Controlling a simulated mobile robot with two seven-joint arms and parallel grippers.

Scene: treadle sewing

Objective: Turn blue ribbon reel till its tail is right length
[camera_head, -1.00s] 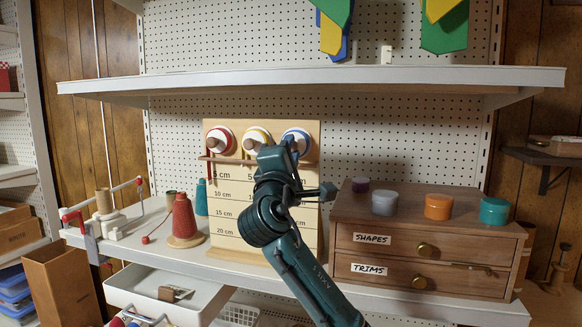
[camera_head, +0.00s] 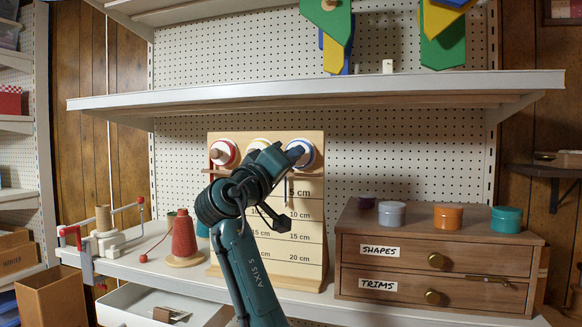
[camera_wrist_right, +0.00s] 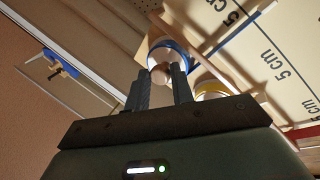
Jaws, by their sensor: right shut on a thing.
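The blue ribbon reel (camera_head: 306,153) is at the right end of a row of reels at the top of the wooden measuring board (camera_head: 315,225). My right gripper (camera_head: 292,154) is at this reel, its arm rising across the board. In the right wrist view, the two fingers (camera_wrist_right: 160,78) are shut on the wooden knob (camera_wrist_right: 160,73) at the front of the blue reel (camera_wrist_right: 172,46). My left gripper is out of view.
A red reel (camera_head: 222,153) and a partly hidden yellow one sit left of the blue. A red thread cone (camera_head: 184,238) stands left of the board, a wooden drawer chest (camera_head: 440,262) right. A long white shelf (camera_head: 320,88) runs above.

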